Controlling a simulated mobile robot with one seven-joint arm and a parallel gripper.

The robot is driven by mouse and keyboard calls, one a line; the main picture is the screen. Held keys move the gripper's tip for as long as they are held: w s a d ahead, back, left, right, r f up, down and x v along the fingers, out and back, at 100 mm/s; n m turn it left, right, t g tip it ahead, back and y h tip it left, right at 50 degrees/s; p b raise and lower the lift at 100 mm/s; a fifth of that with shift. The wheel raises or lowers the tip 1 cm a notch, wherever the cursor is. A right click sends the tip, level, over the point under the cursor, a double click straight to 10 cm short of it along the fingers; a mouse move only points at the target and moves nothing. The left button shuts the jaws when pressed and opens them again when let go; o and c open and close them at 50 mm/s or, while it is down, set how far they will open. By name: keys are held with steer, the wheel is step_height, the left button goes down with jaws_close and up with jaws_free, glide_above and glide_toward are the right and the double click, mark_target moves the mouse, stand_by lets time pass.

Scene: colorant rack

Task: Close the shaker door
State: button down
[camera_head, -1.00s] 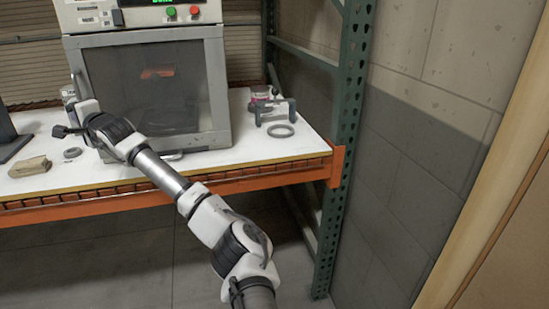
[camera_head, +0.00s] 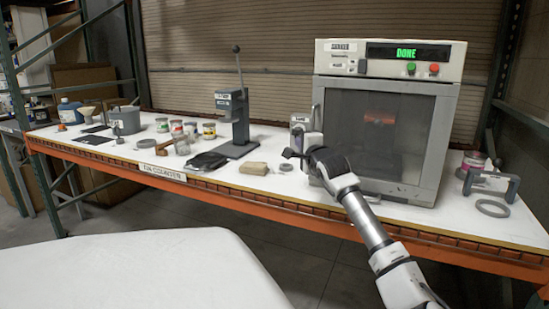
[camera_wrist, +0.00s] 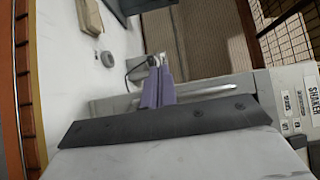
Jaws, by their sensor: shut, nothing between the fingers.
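The shaker (camera_head: 322,46) is a pale grey box with a green "DONE" display on the right of the counter. Its dark-windowed door (camera_head: 400,135) lies across the front and looks flush or nearly so; I cannot tell if a small gap is left. My gripper (camera_head: 291,153) is at the door's left edge, with its fingers together and empty. In the wrist view, the gripper (camera_wrist: 157,72) is in front of a silver bar (camera_wrist: 218,91) beside the shaker's labelled panel. Whether the fingers touch the door is unclear. My wrist hides the door's lower left corner.
A tan block (camera_head: 253,168) and a small grey ring (camera_head: 286,167) lie left of the gripper. A lever press (camera_head: 236,125) stands farther left. A clamp (camera_head: 490,184) and a larger ring (camera_head: 493,208) lie right of the shaker. Green rack posts flank the counter (camera_head: 330,203).

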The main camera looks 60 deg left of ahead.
steer(key=s+d+b, duration=0.4)
steer(key=s+d, duration=0.1)
steer(key=s, duration=0.4)
steer(key=shift+s, duration=0.1)
